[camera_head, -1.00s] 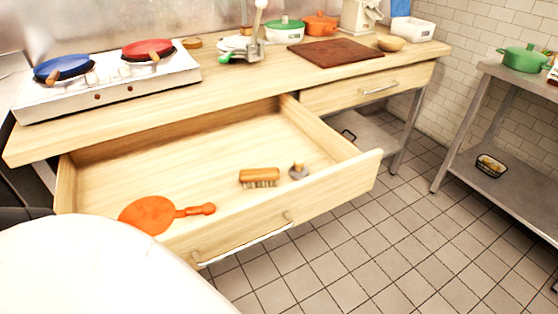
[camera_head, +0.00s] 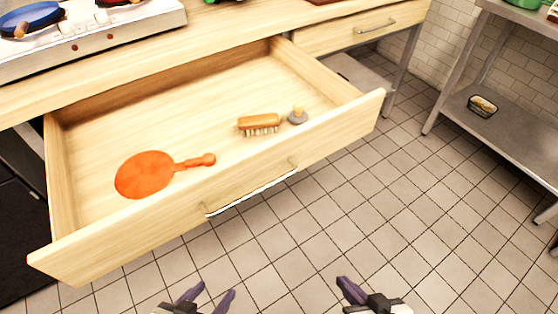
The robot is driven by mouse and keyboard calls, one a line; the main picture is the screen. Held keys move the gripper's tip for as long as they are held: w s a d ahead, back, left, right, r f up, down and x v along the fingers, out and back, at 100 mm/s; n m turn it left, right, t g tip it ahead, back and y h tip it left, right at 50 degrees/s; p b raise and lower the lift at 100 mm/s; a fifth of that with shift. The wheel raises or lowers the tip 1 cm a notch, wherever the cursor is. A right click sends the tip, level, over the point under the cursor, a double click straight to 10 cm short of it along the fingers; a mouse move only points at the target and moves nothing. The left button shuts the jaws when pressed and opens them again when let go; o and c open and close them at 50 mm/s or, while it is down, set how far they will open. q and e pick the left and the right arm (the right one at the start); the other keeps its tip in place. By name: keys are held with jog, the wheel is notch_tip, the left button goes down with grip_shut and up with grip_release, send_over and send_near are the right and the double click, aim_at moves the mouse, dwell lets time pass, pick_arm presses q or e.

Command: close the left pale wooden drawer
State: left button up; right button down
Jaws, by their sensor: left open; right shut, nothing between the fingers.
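The left pale wooden drawer (camera_head: 330,141) is pulled far out from under the counter. Its front carries a bar handle (camera_head: 250,193). Inside lie an orange paddle-shaped item (camera_head: 146,174), a wooden brush (camera_head: 259,123) with bristles, and a small grey item with a wooden knob (camera_head: 298,116). My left gripper (camera_head: 210,293) is at the bottom edge of the view, open and empty, in front of the drawer and apart from it. My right gripper (camera_head: 346,284) is at the bottom, to the right, shut and empty, also apart from the drawer front.
The right drawer (camera_head: 345,34) under the counter is shut. A white stove (camera_head: 95,40) with a blue pan (camera_head: 32,20) stands on the counter at the left. A metal shelf table (camera_head: 515,130) stands at the right. The tiled floor before the drawer is clear.

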jog(key=w+a+r+m+t+y+b, duration=0.2)
jog(key=w+r+m+y+b, duration=0.1)
jog(key=w+r+m, duration=0.25)
jog(key=m+t+y+b, duration=0.3)
jog(key=m+t+y, duration=0.1)
jog(key=m, duration=0.3)
send_near(301, 152)
jog(key=shift+n, duration=0.25)
jog(key=p+x, duration=0.3)
jog(key=x, duration=0.2)
jog(key=shift+p, duration=0.35)
jog(key=shift+w+a, duration=0.45)
jog(key=shift+w, duration=0.1)
pick_arm(q)
jog(key=shift+w+d+f, duration=0.2)
jog(key=shift+w, duration=0.2)
jog(key=shift+w+d+f, duration=0.15)
jog(key=shift+w+f, duration=0.05)
jog(key=shift+w, duration=0.2)
jog(key=shift+s, duration=0.1)
pick_arm(e)
jog(key=shift+w, duration=0.1)
